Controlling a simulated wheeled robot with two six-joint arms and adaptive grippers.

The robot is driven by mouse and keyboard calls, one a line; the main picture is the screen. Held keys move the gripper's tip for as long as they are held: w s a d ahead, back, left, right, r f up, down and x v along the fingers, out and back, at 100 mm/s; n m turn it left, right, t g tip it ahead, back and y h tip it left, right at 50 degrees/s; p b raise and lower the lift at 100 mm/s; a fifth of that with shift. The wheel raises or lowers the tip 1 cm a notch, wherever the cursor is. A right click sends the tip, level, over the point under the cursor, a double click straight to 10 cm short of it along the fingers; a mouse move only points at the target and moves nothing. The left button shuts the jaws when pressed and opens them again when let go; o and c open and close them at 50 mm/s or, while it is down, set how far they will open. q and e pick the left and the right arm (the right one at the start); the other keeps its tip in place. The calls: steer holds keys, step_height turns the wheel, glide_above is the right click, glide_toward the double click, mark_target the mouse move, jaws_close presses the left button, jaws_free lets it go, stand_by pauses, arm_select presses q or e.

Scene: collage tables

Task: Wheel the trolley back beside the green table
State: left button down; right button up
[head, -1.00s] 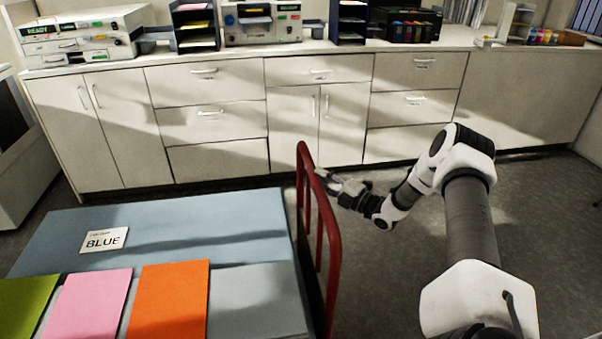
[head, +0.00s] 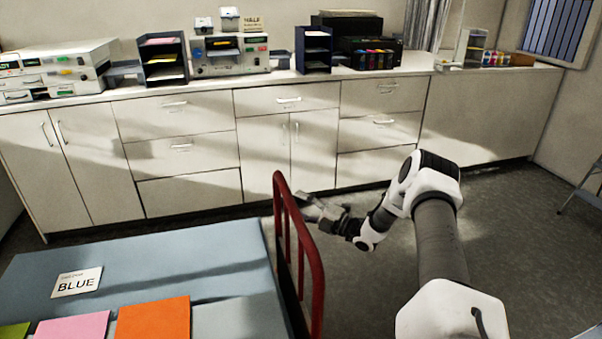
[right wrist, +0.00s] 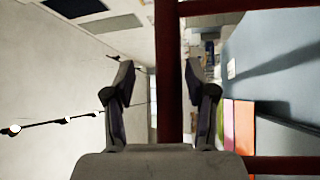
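The trolley shows as a red tubular handle frame (head: 317,290), upright at the right end of a blue-grey top (head: 215,255). I cannot tell whether this top belongs to the trolley or to a table beside it. My right gripper (head: 308,205) is at the handle's right side. In the right wrist view its two fingers (right wrist: 162,85) are apart, with a red bar (right wrist: 168,60) running between them in the picture; gaps show on both sides, and contact cannot be seen. The trolley's wheels are hidden. No green table is recognisable. My left gripper is out of view.
A card reading BLUE (head: 77,282) and green, pink and orange sheets (head: 153,320) lie on the blue-grey top. A long white cabinet (head: 185,150) with office machines spans the back. Grey floor (head: 490,225) is open to the right; a stool-like object (head: 585,195) stands at the far right.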

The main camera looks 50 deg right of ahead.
steer(key=v, duration=0.7)
steer(key=shift+s, duration=0.25)
stand_by(0.3)
